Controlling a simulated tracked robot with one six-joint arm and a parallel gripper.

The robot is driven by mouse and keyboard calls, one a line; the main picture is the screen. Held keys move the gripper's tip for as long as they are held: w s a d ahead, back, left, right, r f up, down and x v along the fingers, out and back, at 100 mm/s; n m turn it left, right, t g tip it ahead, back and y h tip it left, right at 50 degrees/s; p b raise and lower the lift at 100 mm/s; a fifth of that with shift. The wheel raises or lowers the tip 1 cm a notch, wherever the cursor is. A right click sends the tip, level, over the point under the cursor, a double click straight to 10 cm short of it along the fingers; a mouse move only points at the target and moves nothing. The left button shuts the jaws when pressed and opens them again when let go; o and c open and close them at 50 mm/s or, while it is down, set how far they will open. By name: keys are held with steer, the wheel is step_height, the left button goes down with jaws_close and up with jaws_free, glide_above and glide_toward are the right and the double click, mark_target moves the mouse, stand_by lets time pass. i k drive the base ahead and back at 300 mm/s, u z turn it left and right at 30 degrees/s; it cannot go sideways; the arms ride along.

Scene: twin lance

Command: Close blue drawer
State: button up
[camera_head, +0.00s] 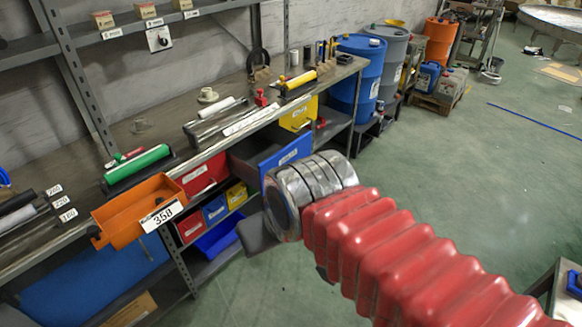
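The blue drawer (287,152) is pulled out from under the workbench, its blue front with a white label facing the aisle and its dark inside visible from above. The lower right of its front is hidden behind the silver wrist of my arm. My gripper (257,233) shows only as a dark grey piece at the lower left of the wrist, below the drawer front in the picture. The wrist hides the rest, so I cannot tell whether the gripper is open or touches anything.
An orange drawer (135,212) labelled 358 juts out at left. Red (203,174) and yellow (300,114) drawers sit beside the blue one. Smaller bins, including a low blue bin (219,236), stand below. A blue barrel (357,80) stands past the bench. The green floor at right is mostly clear.

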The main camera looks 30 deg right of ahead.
mark_target(249, 159)
steer(key=z, duration=1)
steer(key=i, duration=1.6)
steer(key=u, duration=0.6)
